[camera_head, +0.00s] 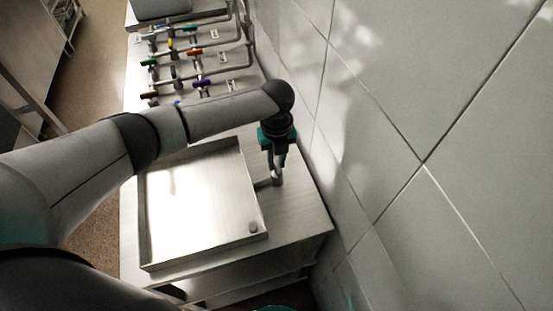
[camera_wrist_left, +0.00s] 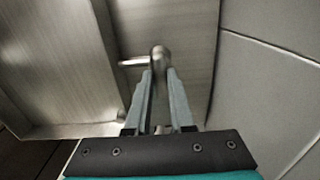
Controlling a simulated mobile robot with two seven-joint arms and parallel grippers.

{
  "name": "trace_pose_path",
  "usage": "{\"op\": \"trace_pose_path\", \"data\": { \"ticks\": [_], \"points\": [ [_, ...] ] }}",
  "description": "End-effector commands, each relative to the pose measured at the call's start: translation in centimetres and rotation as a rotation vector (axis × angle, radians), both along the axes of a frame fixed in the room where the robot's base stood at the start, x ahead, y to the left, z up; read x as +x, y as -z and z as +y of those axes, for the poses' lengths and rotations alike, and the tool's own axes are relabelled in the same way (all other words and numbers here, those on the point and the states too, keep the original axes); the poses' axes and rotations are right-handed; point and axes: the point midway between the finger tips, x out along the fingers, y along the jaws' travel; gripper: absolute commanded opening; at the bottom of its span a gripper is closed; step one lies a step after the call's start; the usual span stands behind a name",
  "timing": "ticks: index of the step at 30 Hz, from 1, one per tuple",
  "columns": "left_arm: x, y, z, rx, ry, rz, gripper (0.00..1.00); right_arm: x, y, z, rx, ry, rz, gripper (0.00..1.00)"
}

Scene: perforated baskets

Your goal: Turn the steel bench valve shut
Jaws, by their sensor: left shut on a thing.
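The steel bench valve (camera_head: 277,179) stands on the bench at the right side of the shallow sink tray, close to the tiled wall. In the left wrist view its round steel body (camera_wrist_left: 160,54) shows at the fingertips, with a thin steel arm pointing left. My left gripper (camera_head: 279,163) comes down over the valve from above. In the left wrist view its two fingers (camera_wrist_left: 159,74) are shut on the valve, one on each side. The fingers hide part of the valve. My right gripper does not show.
The shallow steel tray (camera_head: 150,222) fills the bench left of the valve, with a small dark round piece in its near right corner. Behind my left arm are pipes with several coloured handles, such as a red one (camera_head: 195,52). The tiled wall (camera_head: 400,110) is close on the right.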

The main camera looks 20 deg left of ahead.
Motion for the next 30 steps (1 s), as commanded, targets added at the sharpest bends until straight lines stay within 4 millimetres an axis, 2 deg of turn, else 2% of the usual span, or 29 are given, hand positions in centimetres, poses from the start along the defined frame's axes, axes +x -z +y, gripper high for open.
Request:
{"op": "trace_pose_path", "data": {
  "ticks": [3,4,12,19,23,26,30],
  "points": [
    [-0.1,0.0,-0.1,-0.002,0.005,0.001,0.00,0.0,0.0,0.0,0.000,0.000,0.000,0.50],
    [-0.1,0.0,-0.1,-0.002,0.005,0.001,0.23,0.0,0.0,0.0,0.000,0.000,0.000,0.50],
    [0.0,0.0,-0.1,-0.001,0.002,0.001,0.51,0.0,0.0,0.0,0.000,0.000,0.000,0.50],
    [0.0,-0.1,0.0,0.000,0.001,0.000,0.51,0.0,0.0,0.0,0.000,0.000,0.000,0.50],
    [0.0,-0.9,-0.1,0.000,0.002,-0.001,0.51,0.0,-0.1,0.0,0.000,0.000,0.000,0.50],
    [0.1,-2.4,0.0,-0.001,0.002,-0.003,0.51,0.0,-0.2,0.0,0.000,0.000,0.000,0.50],
    [0.1,-5.7,0.0,-0.001,0.003,-0.006,0.51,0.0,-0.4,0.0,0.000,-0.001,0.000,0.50]
  ]
}}
